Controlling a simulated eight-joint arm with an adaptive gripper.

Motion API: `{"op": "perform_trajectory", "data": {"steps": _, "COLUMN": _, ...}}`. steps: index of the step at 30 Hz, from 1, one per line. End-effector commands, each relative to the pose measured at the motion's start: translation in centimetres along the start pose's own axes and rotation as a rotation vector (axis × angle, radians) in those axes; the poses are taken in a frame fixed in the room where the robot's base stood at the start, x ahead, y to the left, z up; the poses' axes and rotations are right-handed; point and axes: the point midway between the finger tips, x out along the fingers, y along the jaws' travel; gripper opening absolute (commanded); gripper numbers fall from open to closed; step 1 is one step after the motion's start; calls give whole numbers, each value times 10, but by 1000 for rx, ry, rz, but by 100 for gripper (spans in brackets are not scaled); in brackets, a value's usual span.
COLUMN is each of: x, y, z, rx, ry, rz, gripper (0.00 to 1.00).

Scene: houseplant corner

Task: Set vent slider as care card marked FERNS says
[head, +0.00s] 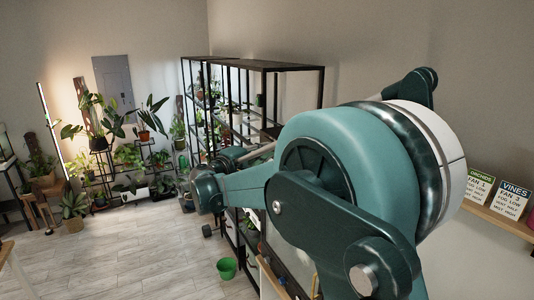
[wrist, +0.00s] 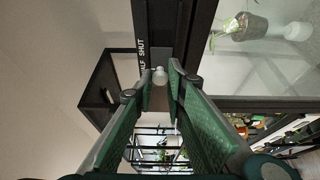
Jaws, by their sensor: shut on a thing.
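In the wrist view, my gripper (wrist: 162,82) has its two green-padded fingers closed on a small pale knob (wrist: 160,73), which looks like the vent slider's knob. The knob sits against a dark rail (wrist: 172,25). White lettering beside the rail reads "SHUT" and, partly cut off, "HALF". The knob's exact setting against the lettering is hard to tell. In the head view, two care cards show at the right: the ORCHIDS card (head: 480,187) and the VINES card (head: 511,200). No card marked FERNS is in view. My arm hides the slider there.
A black metal shelf rack (head: 270,66) with plants stands behind my arm. The cards stand on a wooden ledge (head: 500,224). A green pot (head: 227,268) is on the floor. In the wrist view, a potted plant (wrist: 243,27) shows beyond glass at the upper right.

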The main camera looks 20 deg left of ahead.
Motion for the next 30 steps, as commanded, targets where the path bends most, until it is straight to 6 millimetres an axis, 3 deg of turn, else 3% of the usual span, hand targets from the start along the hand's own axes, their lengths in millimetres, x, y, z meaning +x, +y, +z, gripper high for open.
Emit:
{"op": "perform_trajectory", "data": {"steps": 3, "x": 0, "y": 0, "z": 0, "rx": 1, "ry": -1, "rz": -1, "gripper": 0}}
{"op": "perform_trajectory", "data": {"steps": 4, "x": 0, "y": 0, "z": 0, "rx": 1, "ry": -1, "rz": -1, "gripper": 17}}
{"op": "perform_trajectory", "data": {"steps": 7, "x": 0, "y": 0, "z": 0, "rx": 1, "ry": -1, "rz": -1, "gripper": 28}}
{"op": "perform_trajectory", "data": {"steps": 20, "x": -3, "y": 0, "z": 0, "rx": 0, "ry": 0, "rz": 0, "gripper": 28}}
{"op": "perform_trajectory", "data": {"steps": 30, "x": -35, "y": 0, "z": 0, "rx": 1, "ry": 2, "rz": 0, "gripper": 28}}
